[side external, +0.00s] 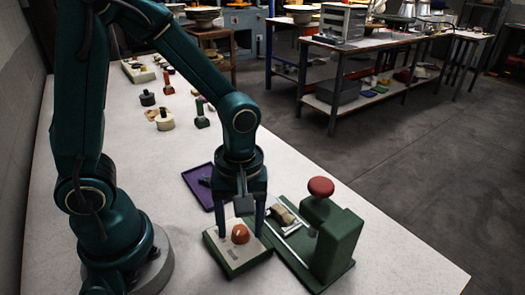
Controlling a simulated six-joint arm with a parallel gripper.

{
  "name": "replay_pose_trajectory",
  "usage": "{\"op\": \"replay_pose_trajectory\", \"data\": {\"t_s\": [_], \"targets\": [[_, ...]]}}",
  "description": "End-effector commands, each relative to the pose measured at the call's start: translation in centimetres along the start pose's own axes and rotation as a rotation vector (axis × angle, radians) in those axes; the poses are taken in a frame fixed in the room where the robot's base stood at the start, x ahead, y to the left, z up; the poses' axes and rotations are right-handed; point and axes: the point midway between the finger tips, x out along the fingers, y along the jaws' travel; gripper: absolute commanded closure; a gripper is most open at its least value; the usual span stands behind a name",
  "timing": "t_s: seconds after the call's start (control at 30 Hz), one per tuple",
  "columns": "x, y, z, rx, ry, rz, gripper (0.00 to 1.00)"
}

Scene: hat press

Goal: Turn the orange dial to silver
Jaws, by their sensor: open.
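The orange dial (239,234) sits on top of a pale box with a dark green base (237,258) at the front middle of the table. My gripper (240,226) points down over the box. Its two fingers stand apart, one to the left and one to the right of the dial. I cannot tell whether either finger touches the dial. The marks around the dial, including any silver one, are too small to make out.
A green press with a red knob (321,187) stands close to the right of the box. A purple tray (203,186) lies behind my gripper. Several small stamps and pots stand farther back on the white table (400,262). The table's right front is clear.

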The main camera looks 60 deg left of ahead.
Motion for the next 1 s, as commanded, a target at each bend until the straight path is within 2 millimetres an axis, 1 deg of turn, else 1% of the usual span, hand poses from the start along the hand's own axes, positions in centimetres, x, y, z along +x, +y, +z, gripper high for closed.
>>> {"op": "replay_pose_trajectory", "data": {"t_s": [0.1, 0.33, 0.37, 0.4, 0.47, 0.5, 0.77, 1.0], "targets": [[0.44, -0.06, 0.01, 0.000, 0.000, -0.001, 0.36], [0.46, -0.02, 0.00, 0.000, 0.000, 0.001, 0.36], [0.46, -0.02, 0.00, 0.000, 0.000, 0.001, 0.47], [0.46, -0.02, 0.00, 0.000, 0.000, 0.001, 0.63], [0.45, -0.02, 0.00, 0.000, 0.000, 0.001, 0.86], [0.45, -0.02, -0.01, 0.000, 0.001, 0.001, 1.00], [0.43, -0.03, 0.00, 0.011, 0.001, 0.001, 1.00], [0.42, -0.07, 0.01, 0.101, 0.005, 0.001, 1.00]]}}
